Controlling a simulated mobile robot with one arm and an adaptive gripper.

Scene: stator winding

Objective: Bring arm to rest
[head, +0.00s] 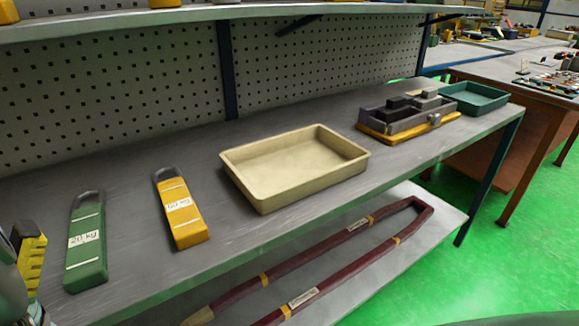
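No gripper fingers can be made out in the head view. A grey-green rounded shape is cut off at the lower left edge, and I cannot tell whether it is part of my arm. Close to it is a yellow and black stepped object (32,262), partly cut off. On the grey workbench (130,195) lie a green labelled case (86,262) and a yellow labelled case (181,215), each with a dark loop at its far end. Nothing is seen touching these two cases.
An empty cream tray (297,165) stands mid-bench. To its right are a grey fixture on a yellow base (405,118) and a green tray (475,97). A long dark red winding coil (350,262) lies on the lower shelf. A pegboard (110,85) backs the bench; green floor is clear at right.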

